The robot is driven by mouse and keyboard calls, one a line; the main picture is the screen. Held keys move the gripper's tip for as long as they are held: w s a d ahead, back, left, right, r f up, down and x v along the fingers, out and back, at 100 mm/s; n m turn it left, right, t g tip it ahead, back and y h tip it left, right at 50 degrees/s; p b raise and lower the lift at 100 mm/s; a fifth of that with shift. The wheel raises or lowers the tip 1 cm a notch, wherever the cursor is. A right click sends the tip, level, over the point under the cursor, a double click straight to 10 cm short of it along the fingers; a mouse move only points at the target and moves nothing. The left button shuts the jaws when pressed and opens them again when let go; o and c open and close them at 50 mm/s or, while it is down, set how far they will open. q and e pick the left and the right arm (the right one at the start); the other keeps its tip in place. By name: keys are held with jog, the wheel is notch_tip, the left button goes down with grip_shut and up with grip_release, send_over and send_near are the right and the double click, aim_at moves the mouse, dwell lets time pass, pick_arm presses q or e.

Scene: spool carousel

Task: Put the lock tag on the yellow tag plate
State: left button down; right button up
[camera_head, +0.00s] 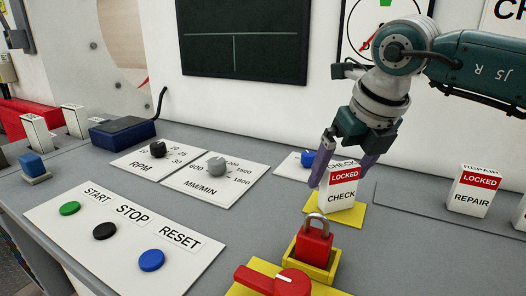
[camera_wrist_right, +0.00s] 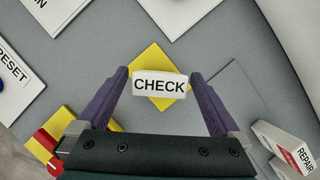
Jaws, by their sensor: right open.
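A white lock tag (camera_head: 341,188) with a red LOCKED band and the word CHECK stands upright on the yellow tag plate (camera_head: 347,221). In the right wrist view the tag (camera_wrist_right: 160,85) shows from above, over the yellow plate (camera_wrist_right: 151,60). My right gripper (camera_head: 338,178) is open, its purple fingers on either side of the tag. In the wrist view small gaps show between the fingers and the tag's ends. The tag's base contact is partly hard to see. My left gripper is not in view.
A red padlock (camera_head: 313,245) sits in a yellow holder in front of the plate, near a red rotary handle (camera_head: 275,282). A second LOCKED tag reading REPAIR (camera_head: 472,192) stands to the right. Button panel (camera_head: 125,235) and knob panels lie left.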

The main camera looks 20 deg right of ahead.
jog(key=v, duration=1.2)
jog(key=shift+b, duration=0.35)
jog(key=shift+r, duration=0.1)
dwell(0.8)
dwell(0.8)
